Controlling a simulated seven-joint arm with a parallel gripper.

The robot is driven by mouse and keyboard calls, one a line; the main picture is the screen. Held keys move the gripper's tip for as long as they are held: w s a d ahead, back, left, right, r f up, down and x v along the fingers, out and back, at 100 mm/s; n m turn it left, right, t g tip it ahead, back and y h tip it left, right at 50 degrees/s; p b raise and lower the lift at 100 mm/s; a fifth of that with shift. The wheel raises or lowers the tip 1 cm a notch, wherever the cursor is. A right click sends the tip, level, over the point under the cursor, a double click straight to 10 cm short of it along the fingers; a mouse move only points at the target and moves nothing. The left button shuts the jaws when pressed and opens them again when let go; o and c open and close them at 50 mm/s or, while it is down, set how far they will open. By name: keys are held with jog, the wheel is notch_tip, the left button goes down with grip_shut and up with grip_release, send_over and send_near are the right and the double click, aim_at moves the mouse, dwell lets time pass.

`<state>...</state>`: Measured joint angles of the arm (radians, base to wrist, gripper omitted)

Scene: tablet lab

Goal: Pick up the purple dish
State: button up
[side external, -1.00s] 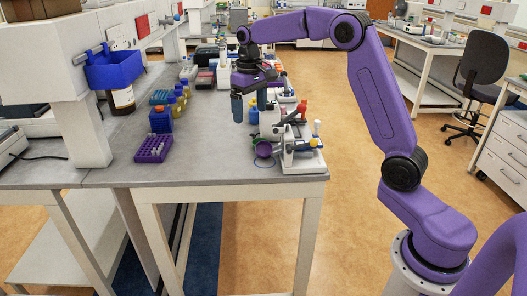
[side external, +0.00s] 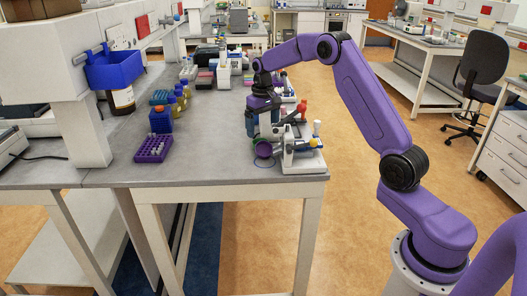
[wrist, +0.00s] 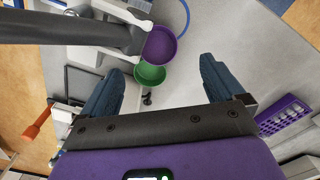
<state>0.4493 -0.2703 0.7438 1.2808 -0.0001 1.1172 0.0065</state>
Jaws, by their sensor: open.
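The purple dish (side external: 263,150) is near the front edge of the bench, beside a white device (side external: 301,155). In the wrist view the purple dish (wrist: 162,45) is at top centre, beyond the fingertips, with a green dish (wrist: 150,75) just below it in the picture. My gripper (side external: 251,130) is open just behind the purple dish in the side view. In the wrist view my gripper (wrist: 161,66) has its two blue fingers wide apart, with nothing held between them.
A purple tube rack (side external: 153,148) stands left on the bench, with blue and yellow items behind it. A dark bar (wrist: 70,29) crosses the upper left of the wrist view. An orange-handled tool (wrist: 37,121) is at left. Bare bench lies between dish and rack.

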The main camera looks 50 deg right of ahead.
aim_at(263, 152)
jog(key=shift+w+d+f, duration=0.1)
jog(key=shift+f, duration=1.85)
jog(key=shift+d+f, duration=0.1)
jog(key=shift+f, duration=1.85)
jog(key=c, duration=1.2)
jog(key=shift+o, duration=0.2)
jog(key=shift+r, duration=0.1)
